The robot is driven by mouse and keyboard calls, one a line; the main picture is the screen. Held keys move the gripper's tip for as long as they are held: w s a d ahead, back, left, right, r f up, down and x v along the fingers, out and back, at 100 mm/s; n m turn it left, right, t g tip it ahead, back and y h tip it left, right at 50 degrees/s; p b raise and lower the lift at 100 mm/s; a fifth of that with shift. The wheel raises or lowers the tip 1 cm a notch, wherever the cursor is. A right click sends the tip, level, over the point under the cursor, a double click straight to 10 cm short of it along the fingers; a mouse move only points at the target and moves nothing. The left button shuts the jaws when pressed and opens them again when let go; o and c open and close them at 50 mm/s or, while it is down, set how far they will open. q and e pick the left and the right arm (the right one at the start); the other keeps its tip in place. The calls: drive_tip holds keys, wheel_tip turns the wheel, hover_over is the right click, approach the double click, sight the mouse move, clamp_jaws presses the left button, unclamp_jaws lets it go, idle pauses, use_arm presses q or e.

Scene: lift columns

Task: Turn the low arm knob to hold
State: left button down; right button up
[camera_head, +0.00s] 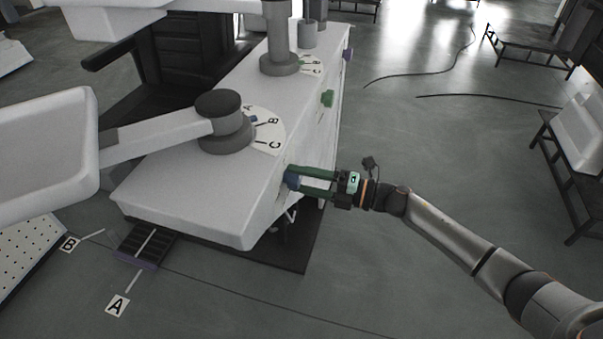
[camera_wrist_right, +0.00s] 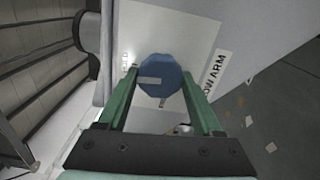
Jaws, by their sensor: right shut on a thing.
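The low arm knob is blue and roundish, with a pale bar mark on its face, and sits in the middle of the right wrist view (camera_wrist_right: 160,78). A "LOW ARM" label (camera_wrist_right: 214,75) is on the panel to its right, partly hidden by a finger. In the head view the knob (camera_head: 292,177) shows on the side of the white cabinet. My right gripper (camera_head: 305,182) has its green fingers either side of the knob and is shut on it; the fingers also show in the wrist view (camera_wrist_right: 160,98). The setting marks are too small to read. My left gripper is not in view.
The white cabinet (camera_head: 190,195) carries a pivoting arm beside a lettered dial (camera_head: 268,135). A green knob (camera_head: 327,98) and a purple knob (camera_head: 347,55) sit farther along its side. The floor right of the cabinet is mostly open, with dark cables and benches (camera_head: 520,45).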

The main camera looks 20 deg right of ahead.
drive_tip(key=shift+m+p, duration=0.3)
drive_tip(key=shift+m, duration=0.3)
drive_tip(key=o, duration=1.3)
drive_tip(key=shift+o, duration=0.2)
drive_tip(key=v, duration=1.2)
drive_tip(key=shift+s+d, duration=0.15)
drive_tip(key=shift+d, duration=0.05)
